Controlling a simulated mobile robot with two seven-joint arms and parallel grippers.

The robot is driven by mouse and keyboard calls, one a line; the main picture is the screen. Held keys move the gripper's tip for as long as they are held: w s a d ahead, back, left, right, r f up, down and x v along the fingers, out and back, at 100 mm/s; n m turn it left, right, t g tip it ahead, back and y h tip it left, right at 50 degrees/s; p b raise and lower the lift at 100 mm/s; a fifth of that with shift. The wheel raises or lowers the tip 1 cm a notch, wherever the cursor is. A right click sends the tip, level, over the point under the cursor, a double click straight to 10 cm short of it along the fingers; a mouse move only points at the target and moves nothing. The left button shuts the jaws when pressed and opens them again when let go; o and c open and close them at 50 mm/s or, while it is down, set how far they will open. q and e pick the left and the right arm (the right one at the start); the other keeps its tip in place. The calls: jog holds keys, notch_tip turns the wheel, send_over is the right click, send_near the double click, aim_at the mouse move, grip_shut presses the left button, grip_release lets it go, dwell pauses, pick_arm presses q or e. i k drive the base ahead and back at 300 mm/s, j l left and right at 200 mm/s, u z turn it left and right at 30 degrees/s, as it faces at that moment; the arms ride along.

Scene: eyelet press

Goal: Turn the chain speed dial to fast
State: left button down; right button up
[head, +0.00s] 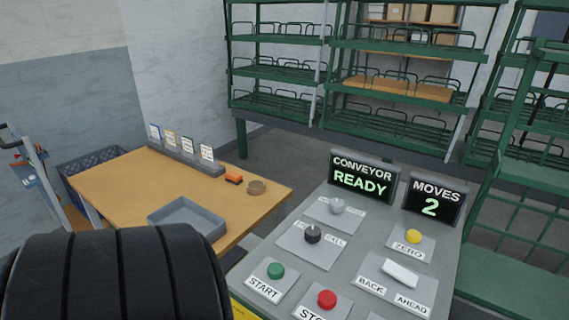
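A grey control panel (378,246) stands at the lower right. A black knob (312,234) sits on its left side; its label is partly hidden, and only "CALL" reads on the right. Behind it a silver knob (337,206) sits on a plate whose lettering is too small and covered to read. I cannot tell from the labels which knob is the chain speed dial, nor where either points. A black ribbed part of my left arm fills the lower left corner. Neither gripper is in view.
The panel has a green START button (276,270), red button (326,299), yellow ZERO button (413,236) and white BACK/AHEAD rocker (400,274). Screens read CONVEYOR READY (363,178) and MOVES 2 (435,200). A wooden table (120,180) with a grey tray (187,230) stands left; green racks (400,130) stand behind.

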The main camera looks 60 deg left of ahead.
aim_at(337, 205)
jog(key=u, duration=1.55)
